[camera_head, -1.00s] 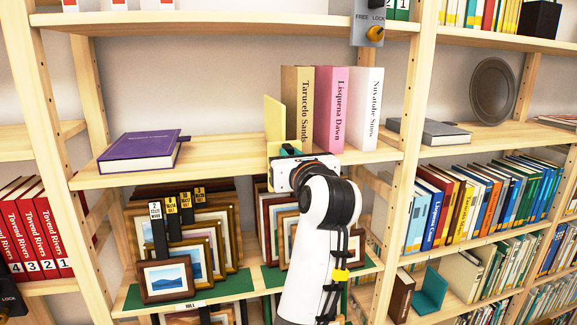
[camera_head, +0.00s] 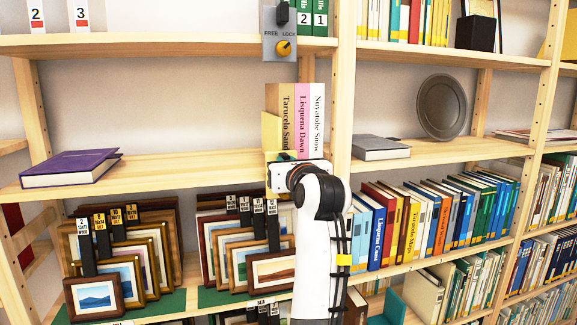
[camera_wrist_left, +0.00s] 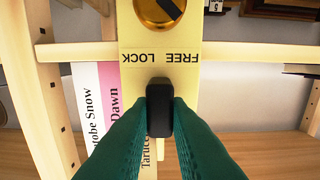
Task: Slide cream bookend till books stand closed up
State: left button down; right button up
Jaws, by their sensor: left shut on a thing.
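The cream bookend (camera_head: 271,134) stands on the middle shelf (camera_head: 150,163) at the left end of a short row of books. The row is Tarucelo Sands (camera_head: 286,118), pink Lisquena Dawn (camera_head: 302,120) and white Nuvatobe Snow (camera_head: 318,120), all upright and close together. My left gripper (camera_head: 284,157) is at the bookend's front, mostly hidden by its own wrist. In the left wrist view its green fingers (camera_wrist_left: 160,105) are shut on a black grip on the cream plate (camera_wrist_left: 188,85), beside FREE/LOCK lettering and an orange knob (camera_wrist_left: 158,10). My right gripper is not in view.
A wooden upright (camera_head: 342,70) stands just right of the books. A purple book (camera_head: 70,168) lies flat at the shelf's left, with bare shelf between. A grey FREE/LOCK plate (camera_head: 280,30) hangs above. Framed prints (camera_head: 95,300) fill the shelf below.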

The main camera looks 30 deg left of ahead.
pick_arm(q)
jog(key=c, duration=1.5)
grip_release()
jog(key=shift+o, duration=0.7)
jog(key=shift+a, duration=0.1)
jog(key=b+v, duration=0.4)
jog(key=v, duration=0.3)
jog(key=shift+s+d, duration=0.15)
jog(key=shift+d, duration=0.05)
